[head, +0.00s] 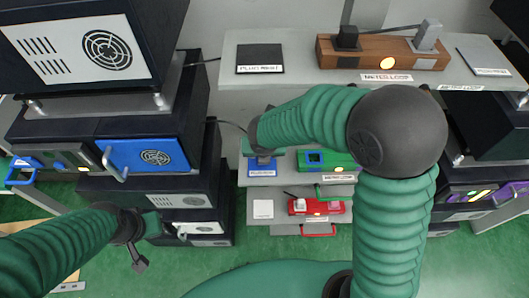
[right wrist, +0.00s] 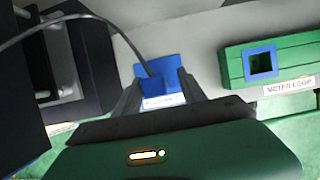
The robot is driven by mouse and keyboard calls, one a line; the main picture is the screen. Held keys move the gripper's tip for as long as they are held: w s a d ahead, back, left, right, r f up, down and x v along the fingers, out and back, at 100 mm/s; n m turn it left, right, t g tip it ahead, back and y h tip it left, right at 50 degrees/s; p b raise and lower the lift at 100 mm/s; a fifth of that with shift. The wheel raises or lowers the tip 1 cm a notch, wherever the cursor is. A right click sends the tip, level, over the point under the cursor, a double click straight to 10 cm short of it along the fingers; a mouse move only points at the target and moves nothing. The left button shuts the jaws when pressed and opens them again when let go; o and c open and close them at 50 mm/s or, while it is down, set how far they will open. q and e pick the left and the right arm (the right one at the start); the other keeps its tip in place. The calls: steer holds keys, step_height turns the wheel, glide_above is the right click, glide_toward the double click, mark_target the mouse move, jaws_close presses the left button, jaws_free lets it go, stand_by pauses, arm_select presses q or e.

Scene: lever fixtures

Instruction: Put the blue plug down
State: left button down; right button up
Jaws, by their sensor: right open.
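The blue plug (right wrist: 152,86) rests on the blue pad (right wrist: 172,64) in the right wrist view, with its dark cable running off to the left. The blue pad also shows in the head view (head: 262,171), where my right arm and gripper largely hide the plug. My right gripper (right wrist: 160,82) is open, with one finger on each side of the plug; I cannot tell whether either finger touches it. My left gripper (head: 146,240) is at the lower left of the head view, away from the plug, and its jaw state is unclear.
A green block (head: 340,160) with a blue-rimmed square socket (right wrist: 262,64) stands right of the pad. A red block (head: 318,206) sits on a lower shelf. Above is a brown meter block (head: 385,52) with plugs. Dark cabinets (head: 150,150) stand at left.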

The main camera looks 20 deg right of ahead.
steer(key=p+v, duration=0.5)
steer(key=v, duration=0.7)
arm_select(q)
steer(key=r, duration=0.5)
steer(key=shift+a, duration=0.25)
arm_select(e)
steer(key=s+d+f+m, duration=0.1)
steer(key=s+d+m, duration=0.1)
steer(key=m, duration=0.9)
steer(key=s+d+f+m+g, duration=0.1)
steer(key=s+m, duration=0.4)
steer(key=m, duration=0.6)
steer(key=s+d+f+m+y, duration=0.1)
steer(key=s+d+f+m, duration=0.2)
steer(key=m, duration=0.7)
steer(key=shift+s+d+m+g, duration=0.15)
steer(key=shift+m+g, duration=0.15)
steer(key=shift+m, duration=0.1)
arm_select(q)
steer(key=shift+a, duration=0.1)
